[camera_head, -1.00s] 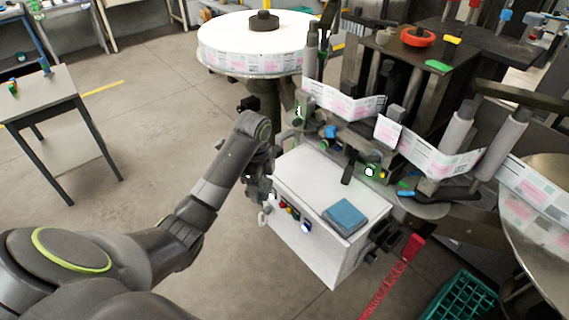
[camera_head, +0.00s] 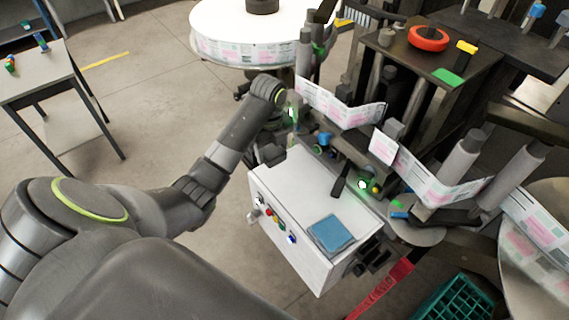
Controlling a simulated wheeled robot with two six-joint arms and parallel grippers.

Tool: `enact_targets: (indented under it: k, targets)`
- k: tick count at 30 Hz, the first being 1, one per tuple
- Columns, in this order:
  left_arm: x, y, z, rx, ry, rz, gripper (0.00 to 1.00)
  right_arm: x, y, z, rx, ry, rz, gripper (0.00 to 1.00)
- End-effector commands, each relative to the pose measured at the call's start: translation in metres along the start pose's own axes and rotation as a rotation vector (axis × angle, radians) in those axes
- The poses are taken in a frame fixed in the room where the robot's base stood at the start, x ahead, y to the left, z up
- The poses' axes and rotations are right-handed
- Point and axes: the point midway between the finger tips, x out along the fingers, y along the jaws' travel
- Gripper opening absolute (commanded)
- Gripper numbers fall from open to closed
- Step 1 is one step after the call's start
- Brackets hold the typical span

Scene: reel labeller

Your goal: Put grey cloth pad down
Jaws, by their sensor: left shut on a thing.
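My left gripper (camera_head: 271,148) is at the far left corner of the white cabinet (camera_head: 292,188), low beside the machine. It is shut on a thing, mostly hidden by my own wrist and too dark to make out. I cannot clearly make out a grey cloth pad. A flat blue square pad (camera_head: 331,234) lies on the near right part of the cabinet top, apart from the gripper. My right gripper is not in view.
The labelling machine, with its label strip (camera_head: 340,104) and rollers, stands close behind the cabinet. A large white reel (camera_head: 262,30) is beyond it. A green crate (camera_head: 463,301) is at the lower right. A small table (camera_head: 40,75) stands left. The cabinet top's middle is bare.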

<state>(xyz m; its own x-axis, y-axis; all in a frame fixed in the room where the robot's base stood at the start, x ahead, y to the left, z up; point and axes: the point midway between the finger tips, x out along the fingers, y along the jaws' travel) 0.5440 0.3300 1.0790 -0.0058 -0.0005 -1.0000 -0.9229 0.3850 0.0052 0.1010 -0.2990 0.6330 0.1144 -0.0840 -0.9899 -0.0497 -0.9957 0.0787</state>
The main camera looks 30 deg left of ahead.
Motion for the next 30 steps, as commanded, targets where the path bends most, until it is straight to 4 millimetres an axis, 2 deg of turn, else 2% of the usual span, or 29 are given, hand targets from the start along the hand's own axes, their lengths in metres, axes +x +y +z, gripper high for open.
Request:
enact_targets:
  k: [5,8,13,17,20,24,27,30]
  targets:
    - [0.007,0.0,0.0,-0.001,0.0,0.001,0.33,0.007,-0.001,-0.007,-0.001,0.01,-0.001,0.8]
    - [0.017,0.0,0.0,-0.002,0.0,0.001,0.33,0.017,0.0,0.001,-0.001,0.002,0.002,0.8]
    - [0.04,0.0,0.0,-0.002,0.0,0.001,0.33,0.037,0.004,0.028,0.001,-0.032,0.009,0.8]
    - [0.051,0.0,0.0,-0.002,0.0,0.0,0.33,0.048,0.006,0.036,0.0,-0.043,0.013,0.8]
    - [0.057,0.0,0.0,-0.002,0.0,0.001,0.33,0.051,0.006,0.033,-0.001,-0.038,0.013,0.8]
    - [0.08,0.001,-0.001,-0.002,0.003,0.003,0.33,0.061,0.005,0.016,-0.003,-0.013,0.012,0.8]
    - [0.09,0.001,-0.001,-0.003,0.003,0.004,0.33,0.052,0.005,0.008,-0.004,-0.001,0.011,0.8]
    - [0.098,0.001,0.0,-0.002,0.001,0.002,0.33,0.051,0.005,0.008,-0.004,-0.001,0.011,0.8]
